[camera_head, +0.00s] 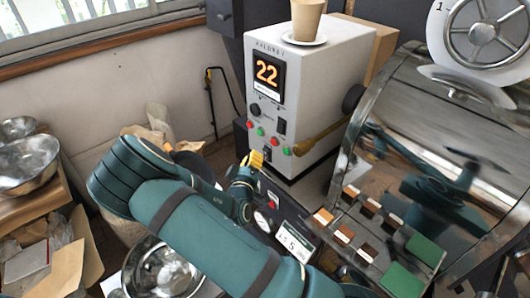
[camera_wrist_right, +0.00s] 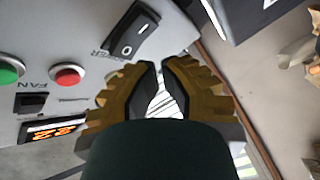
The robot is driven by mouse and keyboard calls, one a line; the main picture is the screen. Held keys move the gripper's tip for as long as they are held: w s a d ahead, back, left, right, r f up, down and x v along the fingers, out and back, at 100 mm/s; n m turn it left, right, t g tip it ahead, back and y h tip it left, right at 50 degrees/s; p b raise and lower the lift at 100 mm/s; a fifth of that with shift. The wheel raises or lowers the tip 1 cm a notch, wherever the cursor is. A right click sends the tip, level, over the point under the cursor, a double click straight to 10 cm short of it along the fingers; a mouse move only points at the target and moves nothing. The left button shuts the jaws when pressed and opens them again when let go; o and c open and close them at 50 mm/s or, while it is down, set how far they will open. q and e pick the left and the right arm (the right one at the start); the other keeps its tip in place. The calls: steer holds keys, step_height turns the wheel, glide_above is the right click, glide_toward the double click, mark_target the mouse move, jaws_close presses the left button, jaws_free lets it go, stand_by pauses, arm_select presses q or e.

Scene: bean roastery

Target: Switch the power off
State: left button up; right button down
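The black POWER rocker switch (camera_wrist_right: 125,48), marked with white symbols, shows in the right wrist view on the pale front panel; I cannot tell which side is pressed in. In the head view my right gripper hides its spot on the white control box (camera_head: 325,85). My right gripper (camera_head: 256,160) has yellow fingers in front of the panel's lower part. In the wrist view its fingertips (camera_wrist_right: 159,66) are nearly together with nothing held, just below the switch in the picture. I see no clear contact. My left gripper is not in view.
Beside the switch are a red button (camera_wrist_right: 67,75) and a green button (camera_wrist_right: 8,70), labelled FAN. The display (camera_head: 267,72) reads 22. A cup (camera_head: 306,20) stands on the box. A metal drum (camera_head: 440,130) and a sample tray (camera_head: 360,225) are at right.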

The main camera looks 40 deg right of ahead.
steer(key=shift+d, duration=0.15)
stand_by(0.7)
steer(key=shift+d, duration=0.3)
steer(key=shift+d, duration=0.35)
stand_by(0.7)
steer(key=shift+a, duration=0.2)
steer(key=shift+a, duration=0.65)
steer(key=a, duration=0.5)
steer(key=shift+s+f, duration=0.2)
steer(key=shift+f, duration=0.15)
stand_by(0.3)
